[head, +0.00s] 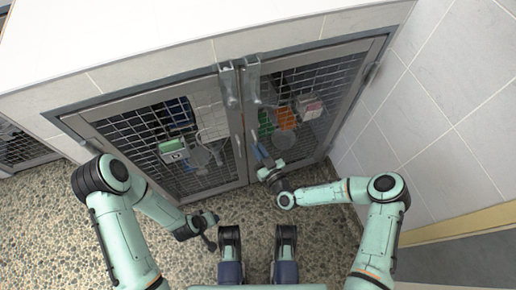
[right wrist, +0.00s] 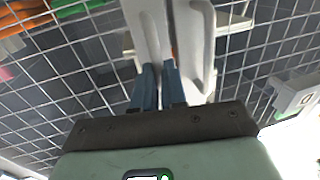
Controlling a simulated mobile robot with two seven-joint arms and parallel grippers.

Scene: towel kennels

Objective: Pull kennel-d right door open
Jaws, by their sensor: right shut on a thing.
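The kennel's right door (head: 338,78) is a grey-framed wire mesh panel at the right half of the cabinet front. It looks closed, with its inner edge beside the left door (head: 125,130). My right gripper (head: 260,152) is at the inner edge of the right door, around mid-height. In the right wrist view its blue fingers (right wrist: 158,86) are shut on a pale upright bar (right wrist: 147,28), which seems to be the door's handle. My left gripper (head: 210,230) hangs low in front of the left door, away from the doors; its jaw opening is unclear.
Latch hardware (head: 240,80) sits at the top where the doors meet. Green, orange and white items show behind the mesh. A tiled wall (head: 450,110) stands close on the right. The pebbled floor (head: 320,240) in front is clear apart from my own body.

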